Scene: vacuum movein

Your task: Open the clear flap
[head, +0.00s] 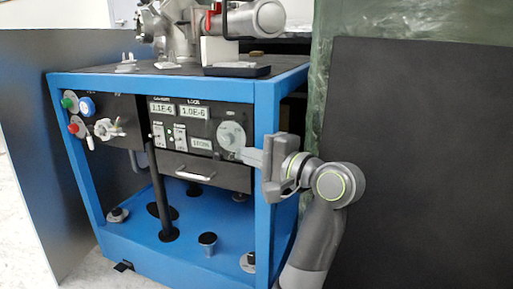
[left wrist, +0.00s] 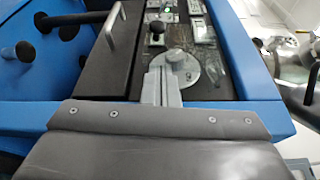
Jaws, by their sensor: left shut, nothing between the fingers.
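My left gripper (head: 243,154) is at the right side of the black control panel (head: 198,130), its fingers shut with nothing between them. The fingertips are close to a round grey dial (head: 231,135); I cannot tell whether they touch it. In the left wrist view the shut fingers (left wrist: 160,72) overlap the lower left part of the dial (left wrist: 183,66). Faint glassy reflections show on the panel beside the dial, but I cannot make out the outline of a clear flap. My right gripper is not in view.
The panel sits in a blue frame (head: 264,125) with a metal handle (head: 195,174) below its displays. Metal vacuum parts (head: 255,20) stand on top. A black board (head: 420,160) and green-tinted plastic sheeting (head: 340,60) stand at the right.

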